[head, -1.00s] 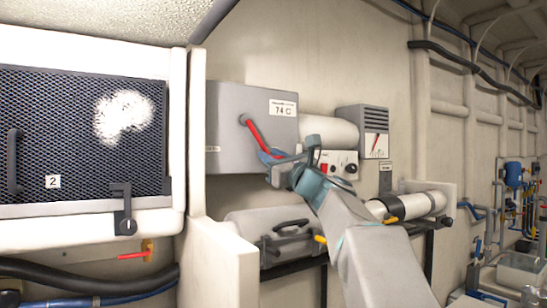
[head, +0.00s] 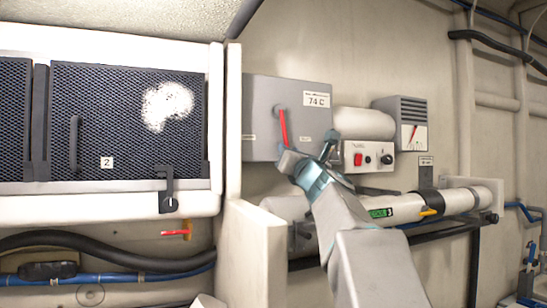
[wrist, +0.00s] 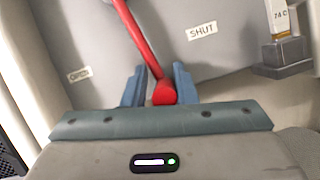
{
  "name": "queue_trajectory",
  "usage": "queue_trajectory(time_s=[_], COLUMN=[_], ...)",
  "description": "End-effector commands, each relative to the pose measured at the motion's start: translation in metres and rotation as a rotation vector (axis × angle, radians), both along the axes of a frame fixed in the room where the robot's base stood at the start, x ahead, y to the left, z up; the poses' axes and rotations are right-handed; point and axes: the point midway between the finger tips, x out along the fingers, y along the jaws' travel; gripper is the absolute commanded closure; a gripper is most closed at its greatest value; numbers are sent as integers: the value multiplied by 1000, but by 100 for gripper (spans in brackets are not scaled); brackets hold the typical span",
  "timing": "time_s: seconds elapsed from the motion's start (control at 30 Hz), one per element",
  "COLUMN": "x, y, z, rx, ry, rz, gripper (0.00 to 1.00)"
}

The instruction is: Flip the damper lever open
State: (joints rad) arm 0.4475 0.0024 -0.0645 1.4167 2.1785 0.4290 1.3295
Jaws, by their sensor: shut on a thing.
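The red damper lever (head: 283,127) hangs from a pivot on the front of a grey box (head: 262,95), pointing almost straight down. In the wrist view the lever (wrist: 138,38) runs from the upper left down to its round red end between my two blue fingers. My gripper (head: 306,155) is shut on that end; its fingertips also show in the wrist view (wrist: 158,88). A label reading SHUT (wrist: 202,31) is right of the lever. Another label (wrist: 79,75), hard to read, is on the left. My gripper hides the lever's lower end in the head view.
A switch panel (head: 368,157) with a red switch and a gauge box (head: 413,137) are right of the grey box. A white cylinder (head: 462,201) lies below. A pale upright panel (head: 250,250) stands close left of my arm. A metal fitting (wrist: 283,45) juts out at upper right in the wrist view.

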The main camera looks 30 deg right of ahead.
Motion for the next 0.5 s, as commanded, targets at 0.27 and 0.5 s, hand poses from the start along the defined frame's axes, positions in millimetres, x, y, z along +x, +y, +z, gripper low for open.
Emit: queue_trajectory(time_s=[0.27,0.5], x=[-4,-2], y=[5,14], z=[-5,-4], rx=[116,113], ry=[-4,-2], rz=[-22,-19], gripper=[100,100])
